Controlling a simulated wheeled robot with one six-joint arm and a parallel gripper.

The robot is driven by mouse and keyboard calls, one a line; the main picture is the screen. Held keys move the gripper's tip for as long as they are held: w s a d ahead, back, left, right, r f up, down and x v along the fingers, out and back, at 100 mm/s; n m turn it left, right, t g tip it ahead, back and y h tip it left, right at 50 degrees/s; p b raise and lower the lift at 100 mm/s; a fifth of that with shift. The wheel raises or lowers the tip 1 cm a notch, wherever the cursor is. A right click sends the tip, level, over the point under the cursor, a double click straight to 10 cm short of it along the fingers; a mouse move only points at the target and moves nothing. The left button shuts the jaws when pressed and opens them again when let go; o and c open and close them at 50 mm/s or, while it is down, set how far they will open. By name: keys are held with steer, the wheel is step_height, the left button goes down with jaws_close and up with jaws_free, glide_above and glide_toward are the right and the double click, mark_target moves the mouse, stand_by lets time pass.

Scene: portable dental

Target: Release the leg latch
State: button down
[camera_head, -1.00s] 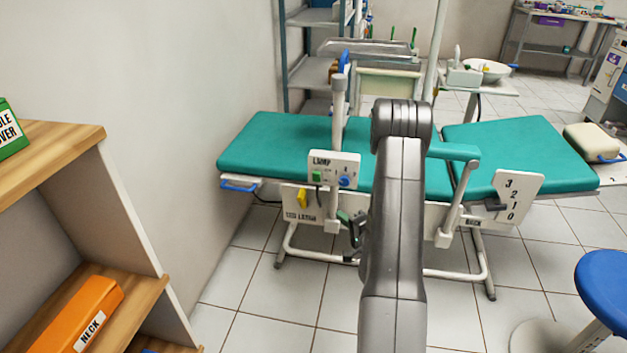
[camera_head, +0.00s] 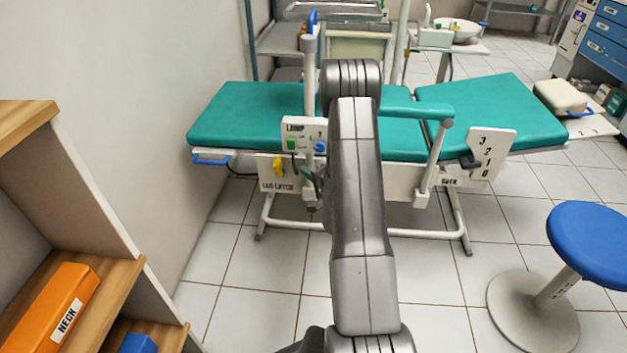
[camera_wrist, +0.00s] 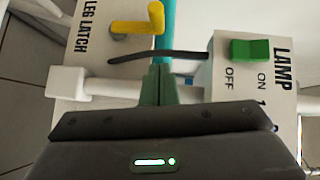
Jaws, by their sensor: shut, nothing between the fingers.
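The yellow leg latch handle (camera_head: 278,167) stands out from the white plate labelled LEG LATCH (camera_head: 268,184) on the near side of the green chair. In the wrist view the bent yellow handle (camera_wrist: 140,25) is near the top, and its plate (camera_wrist: 88,45) is at upper left. My gripper (camera_wrist: 160,75) is shut and empty, its green fingertips just below and slightly right of the handle, apart from it in the picture. In the head view my gripper (camera_head: 308,174) is right of the handle, partly hidden by my arm.
The lamp box (camera_wrist: 255,75) with its green switch (camera_wrist: 250,50) is close on the right of my fingers. A dark cable (camera_wrist: 160,56) crosses between fingertips and handle. A blue stool (camera_head: 590,240) stands at right, a wooden shelf (camera_head: 125,275) at left.

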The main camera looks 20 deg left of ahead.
mark_target(280, 163)
steer(key=shift+w+a+f+b, duration=0.2)
steer(key=shift+a+b, duration=0.1)
steer(key=shift+a, duration=0.9)
steer(key=shift+w+a+f+b, duration=0.15)
steer(key=shift+w+a+b, duration=0.1)
steer(key=shift+a, duration=1)
steer(key=shift+w+a+f+b, duration=0.2)
steer(key=shift+a+b, duration=0.1)
steer(key=shift+a, duration=0.9)
steer(key=shift+r, duration=0.1)
